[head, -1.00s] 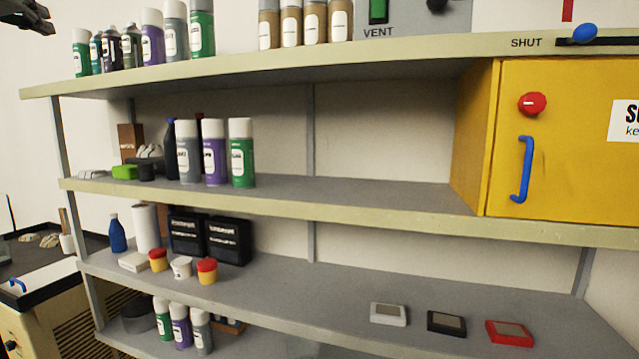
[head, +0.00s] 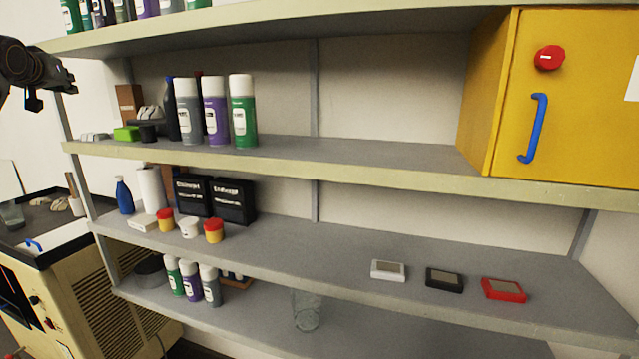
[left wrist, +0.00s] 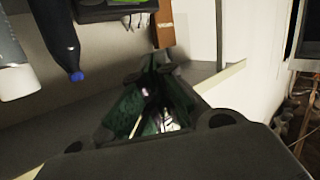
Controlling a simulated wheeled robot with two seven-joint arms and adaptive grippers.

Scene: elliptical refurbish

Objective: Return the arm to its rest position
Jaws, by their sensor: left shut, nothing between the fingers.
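My left gripper (head: 70,83) is dark and enters at the upper left edge of the head view. A gap shows between the fingers and these items. My right gripper is not in view.
A grey shelving unit (head: 350,165) holds spray cans (head: 215,110), tubs, black boxes (head: 233,200) and small devices (head: 444,279). A yellow cabinet (head: 575,110) with a blue handle is at upper right. A beige machine (head: 90,300) stands at lower left. White wall shows behind the gripper.

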